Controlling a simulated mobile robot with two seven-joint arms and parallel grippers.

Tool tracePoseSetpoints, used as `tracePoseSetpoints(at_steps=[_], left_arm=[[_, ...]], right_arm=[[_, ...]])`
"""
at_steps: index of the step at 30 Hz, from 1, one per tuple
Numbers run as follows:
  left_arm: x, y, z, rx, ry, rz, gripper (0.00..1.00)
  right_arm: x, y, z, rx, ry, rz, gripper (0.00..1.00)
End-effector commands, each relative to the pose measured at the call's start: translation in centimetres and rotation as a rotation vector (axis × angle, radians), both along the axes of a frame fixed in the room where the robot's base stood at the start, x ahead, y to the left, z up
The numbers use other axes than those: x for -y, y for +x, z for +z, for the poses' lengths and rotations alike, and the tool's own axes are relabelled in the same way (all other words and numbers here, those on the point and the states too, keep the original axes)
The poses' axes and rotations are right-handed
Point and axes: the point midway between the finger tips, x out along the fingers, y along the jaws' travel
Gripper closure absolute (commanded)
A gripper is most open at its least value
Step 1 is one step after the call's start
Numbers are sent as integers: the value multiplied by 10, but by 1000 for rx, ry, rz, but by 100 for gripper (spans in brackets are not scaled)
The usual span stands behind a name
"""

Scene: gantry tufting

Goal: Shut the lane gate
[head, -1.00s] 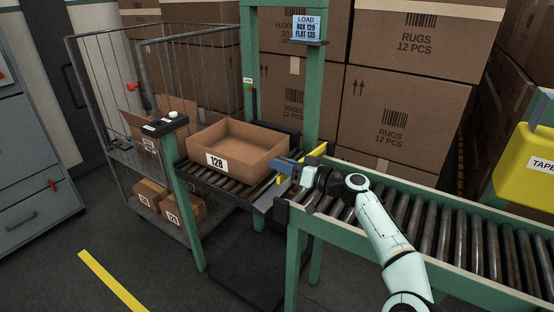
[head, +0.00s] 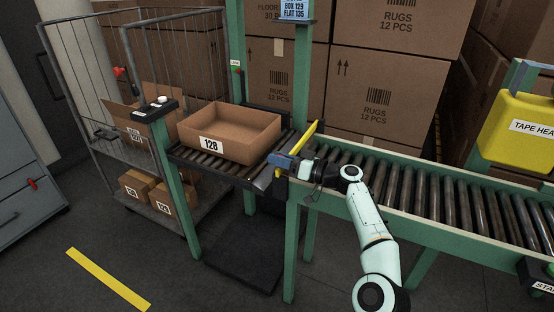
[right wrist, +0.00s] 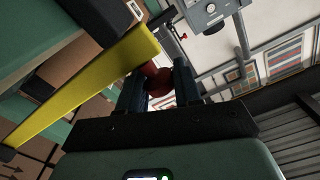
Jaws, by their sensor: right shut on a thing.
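The lane gate is a yellow bar (head: 306,137) at the junction between the short roller section with the box and the long roller conveyor. It also shows in the right wrist view (right wrist: 85,85) as a long yellow bar slanting across the left side. My right gripper (head: 284,162) is at the gate's near end. In the right wrist view its fingers are shut on a dark red knob (right wrist: 158,80) beside the bar. The gripper partly hides the gate's near end in the head view. My left gripper is not in view.
An open cardboard box (head: 230,135) marked 128 sits on the short rollers left of the gate. The long conveyor (head: 430,195) runs right, its visible rollers empty. A green post (head: 299,80) stands behind the gate. A wire cart (head: 110,165) with boxes stands left.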

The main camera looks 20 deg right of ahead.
Motion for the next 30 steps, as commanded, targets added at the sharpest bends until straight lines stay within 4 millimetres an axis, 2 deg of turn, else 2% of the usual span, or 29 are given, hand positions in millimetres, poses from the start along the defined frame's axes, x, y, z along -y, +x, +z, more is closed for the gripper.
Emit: tracePoseSetpoints(at_steps=[1,11,12,13,30], left_arm=[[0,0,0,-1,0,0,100],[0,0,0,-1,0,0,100],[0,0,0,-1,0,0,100],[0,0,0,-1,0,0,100],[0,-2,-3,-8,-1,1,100]], right_arm=[[-4,0,-8,-13,-5,14,100],[-4,0,-12,-19,-9,16,100],[-4,0,-13,-19,-9,15,54],[-4,0,-13,-19,-9,15,44],[3,-1,-15,-23,-11,4,44]])
